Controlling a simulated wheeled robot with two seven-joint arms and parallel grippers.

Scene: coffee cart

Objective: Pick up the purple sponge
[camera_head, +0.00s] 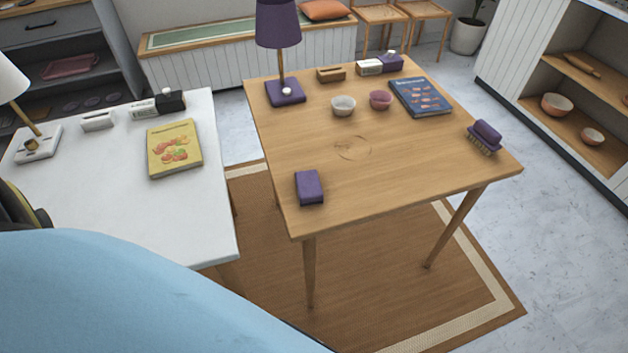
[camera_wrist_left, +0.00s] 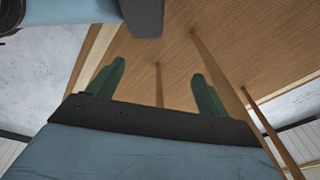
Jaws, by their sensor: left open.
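The purple sponge (camera_head: 309,187) is a small dark purple block lying near the front left corner of the wooden table (camera_head: 400,160) in the head view. A purple brush (camera_head: 485,137) with pale bristles lies near the table's right edge. My left gripper (camera_wrist_left: 158,82) shows in the left wrist view with its two green fingers wide apart and nothing between them. It faces the brown rug and thin wooden legs, and the sponge is not in that view. A large blue part of mine covers the lower left of the head view. My right gripper is not in view.
The wooden table also holds a purple lamp (camera_head: 285,92), a white bowl (camera_head: 343,105), a pink bowl (camera_head: 381,99) and a blue book (camera_head: 420,96). A white table (camera_head: 95,210) with a yellow book (camera_head: 174,148) stands left. The wood around the sponge is clear.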

